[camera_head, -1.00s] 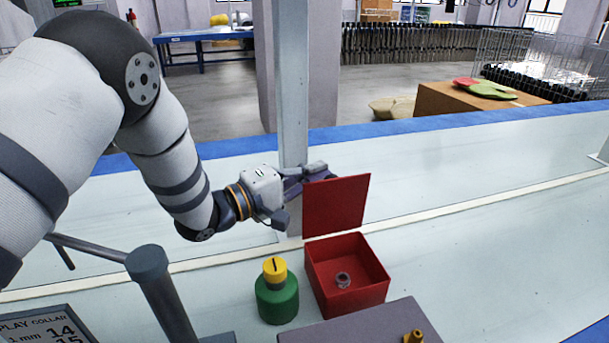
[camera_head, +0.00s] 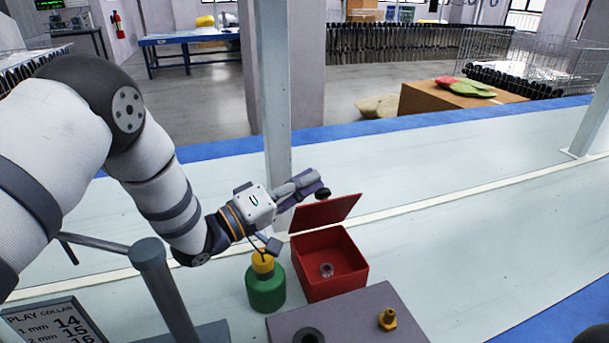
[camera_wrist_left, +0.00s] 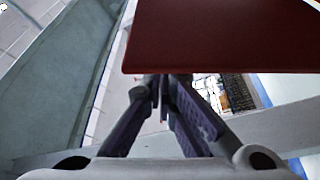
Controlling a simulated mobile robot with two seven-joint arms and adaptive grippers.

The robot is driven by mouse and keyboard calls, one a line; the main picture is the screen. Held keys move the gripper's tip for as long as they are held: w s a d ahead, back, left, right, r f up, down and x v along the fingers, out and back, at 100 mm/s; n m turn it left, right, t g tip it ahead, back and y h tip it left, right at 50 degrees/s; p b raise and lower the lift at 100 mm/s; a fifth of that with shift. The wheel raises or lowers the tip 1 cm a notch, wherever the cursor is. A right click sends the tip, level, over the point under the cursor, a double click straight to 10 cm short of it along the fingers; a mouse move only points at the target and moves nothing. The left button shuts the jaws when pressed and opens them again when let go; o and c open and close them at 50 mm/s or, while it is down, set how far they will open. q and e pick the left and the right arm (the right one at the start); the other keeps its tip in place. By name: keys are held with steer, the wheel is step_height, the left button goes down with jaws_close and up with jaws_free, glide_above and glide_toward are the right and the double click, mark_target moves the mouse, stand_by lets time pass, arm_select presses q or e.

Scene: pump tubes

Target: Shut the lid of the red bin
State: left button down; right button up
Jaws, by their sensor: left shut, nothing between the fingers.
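The red bin (camera_head: 335,286) stands on the pale bench with a small grey ring (camera_head: 326,270) inside. Its red lid (camera_head: 325,213) is tilted partway down over the back edge, and the bin's opening still shows. My left gripper (camera_head: 318,186) is shut and empty, just behind and above the lid's upper edge. In the left wrist view the lid (camera_wrist_left: 225,35) fills the top, and the closed fingertips (camera_wrist_left: 162,80) sit at its lower edge. Whether they touch it is hard to tell. My right gripper is not in view.
A green bottle with a yellow cap (camera_head: 265,290) stands close to the bin's left. A grey block with a brass fitting (camera_head: 388,319) is in front. A pale post (camera_head: 275,90) rises behind my left gripper.

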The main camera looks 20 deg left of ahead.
mark_target(320, 208)
arm_select(q)
steer(key=shift+s+d+r+p, duration=0.1)
steer(key=shift+s+d+p, duration=0.25)
steer(key=shift+s, duration=0.15)
steer(key=shift+s+d+f, duration=0.35)
steer(key=shift+s, duration=0.15)
